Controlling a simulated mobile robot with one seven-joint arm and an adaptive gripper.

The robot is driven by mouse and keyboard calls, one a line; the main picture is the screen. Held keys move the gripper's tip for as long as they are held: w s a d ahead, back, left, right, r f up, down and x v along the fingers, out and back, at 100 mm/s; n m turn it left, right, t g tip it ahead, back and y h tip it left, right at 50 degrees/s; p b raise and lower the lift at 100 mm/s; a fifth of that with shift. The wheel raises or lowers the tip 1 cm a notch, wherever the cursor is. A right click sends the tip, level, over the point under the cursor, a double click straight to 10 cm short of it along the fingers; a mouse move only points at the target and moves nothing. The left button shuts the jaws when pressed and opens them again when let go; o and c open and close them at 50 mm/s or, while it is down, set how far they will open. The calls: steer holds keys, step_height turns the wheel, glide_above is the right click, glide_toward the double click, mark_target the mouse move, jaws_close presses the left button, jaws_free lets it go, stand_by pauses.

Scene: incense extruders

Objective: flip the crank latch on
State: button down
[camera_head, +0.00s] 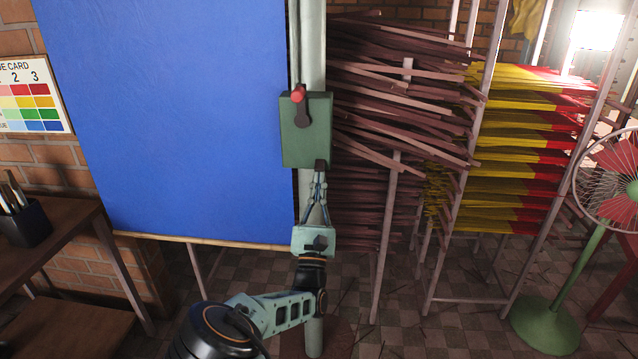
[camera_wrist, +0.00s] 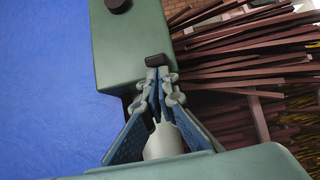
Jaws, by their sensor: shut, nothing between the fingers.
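The crank latch is a green box (camera_head: 305,143) on a pale upright post. Its dark crank arm (camera_head: 301,110) points up, with a red knob (camera_head: 298,94) at its upper end. My gripper (camera_head: 320,170) is shut and empty, just below the lower right corner of the box. In the wrist view the green box (camera_wrist: 135,45) fills the upper middle, and a dark round part (camera_wrist: 118,5) shows at the top edge. The fingertips of my gripper (camera_wrist: 156,62) meet at the box's lower edge; I cannot tell whether they touch it. The red knob is out of the wrist view.
A large blue panel (camera_head: 170,110) stands left of the post. Racks of dark incense sticks (camera_head: 400,95) and yellow-red bundles (camera_head: 530,150) stand to the right. A fan (camera_head: 610,180) is at the far right, and a brown table (camera_head: 60,240) at the left.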

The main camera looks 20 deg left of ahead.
steer(key=shift+r, duration=0.1)
steer(key=shift+s+g+p, duration=0.1)
steer(key=shift+g+p, duration=0.2)
steer(key=shift+p, duration=0.6)
